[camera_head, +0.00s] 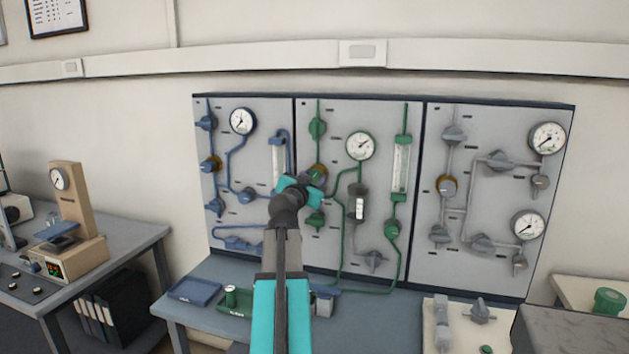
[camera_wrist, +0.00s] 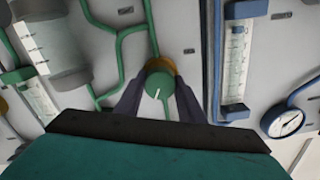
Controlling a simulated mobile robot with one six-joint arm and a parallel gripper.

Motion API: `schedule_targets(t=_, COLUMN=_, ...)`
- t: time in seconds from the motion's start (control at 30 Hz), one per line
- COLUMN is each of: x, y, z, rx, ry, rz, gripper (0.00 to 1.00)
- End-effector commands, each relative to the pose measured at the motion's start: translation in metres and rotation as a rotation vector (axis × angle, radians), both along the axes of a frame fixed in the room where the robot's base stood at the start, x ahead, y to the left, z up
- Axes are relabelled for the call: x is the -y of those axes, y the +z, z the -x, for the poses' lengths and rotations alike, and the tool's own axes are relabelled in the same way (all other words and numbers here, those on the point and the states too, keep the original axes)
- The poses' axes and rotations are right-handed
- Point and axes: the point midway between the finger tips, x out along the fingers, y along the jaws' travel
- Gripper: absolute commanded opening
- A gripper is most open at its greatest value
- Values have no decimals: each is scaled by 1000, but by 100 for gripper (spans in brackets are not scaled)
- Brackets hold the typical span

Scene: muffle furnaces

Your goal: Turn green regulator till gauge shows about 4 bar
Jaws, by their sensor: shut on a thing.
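The green regulator knob (camera_wrist: 157,88) has a white mark line and a brass-coloured ring behind it. It sits between the two dark fingers of my gripper (camera_wrist: 156,104), which is shut on it. In the head view my gripper (camera_head: 316,183) reaches the left part of the middle panel and hides most of the regulator; a bit of its brass ring (camera_head: 318,170) shows. The green-rimmed gauge (camera_head: 360,146) is up and right of my gripper. Its needle seems to point to the upper right; the numbers are too small to read.
A blue-piped panel (camera_head: 262,205) is on the left and a grey-piped panel (camera_head: 470,262) on the right. Green valves, a flow tube (camera_head: 401,168) and pipes surround my gripper closely. The bench (camera_head: 215,268) below holds a blue tray (camera_head: 194,291) and a green tray (camera_head: 236,311).

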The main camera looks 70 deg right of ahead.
Motion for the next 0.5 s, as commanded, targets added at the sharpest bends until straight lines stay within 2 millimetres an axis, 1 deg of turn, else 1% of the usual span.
schedule_targets(t=0.03, x=0, y=-2, z=-1, rx=-6, ry=1, rz=2, gripper=13)
schedule_targets(t=0.47, x=0, y=0, z=-1, rx=-23, ry=2, rz=2, gripper=13)
schedule_targets(t=0.5, x=0, y=0, z=-1, rx=-23, ry=2, rz=2, gripper=40)
